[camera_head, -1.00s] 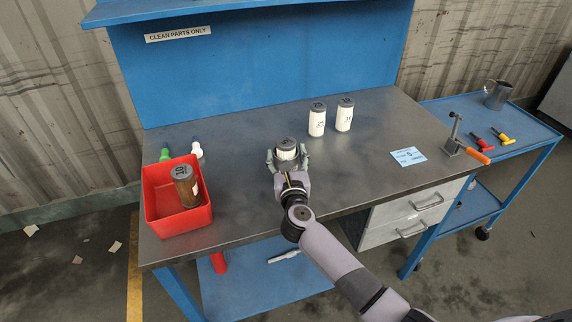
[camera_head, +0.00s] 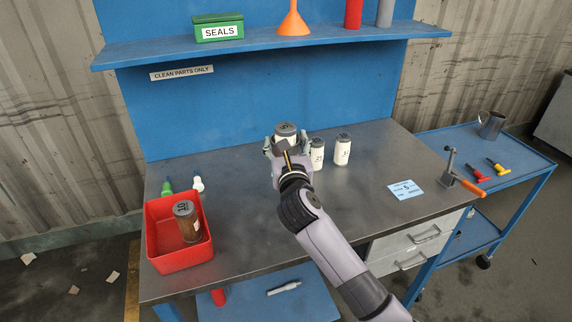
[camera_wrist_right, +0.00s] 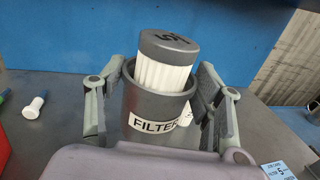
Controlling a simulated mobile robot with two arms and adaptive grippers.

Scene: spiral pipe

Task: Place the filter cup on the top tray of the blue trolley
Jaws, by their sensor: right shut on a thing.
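The grey filter cup (camera_wrist_right: 155,100), labelled FILTER, is held between the two fingers of my right gripper (camera_head: 286,149). A white pleated cartridge with a grey cap (camera_wrist_right: 167,62) stands up out of the cup, slightly tilted; its capped top also shows in the head view (camera_head: 286,131). The gripper is shut on the cup and seems raised above the workbench. The blue trolley (camera_head: 545,159) stands at the far right, with its top tray visible. My left gripper is not in view.
Two white cartridges (camera_head: 342,150) stand on the grey workbench (camera_head: 330,205) beside the gripper. A red bin (camera_head: 180,258) holds a brown cartridge. A clamp (camera_head: 449,172) stands at the bench's right edge. The tray carries a metal jug (camera_head: 491,126) and red- and yellow-handled tools; its front left is bare.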

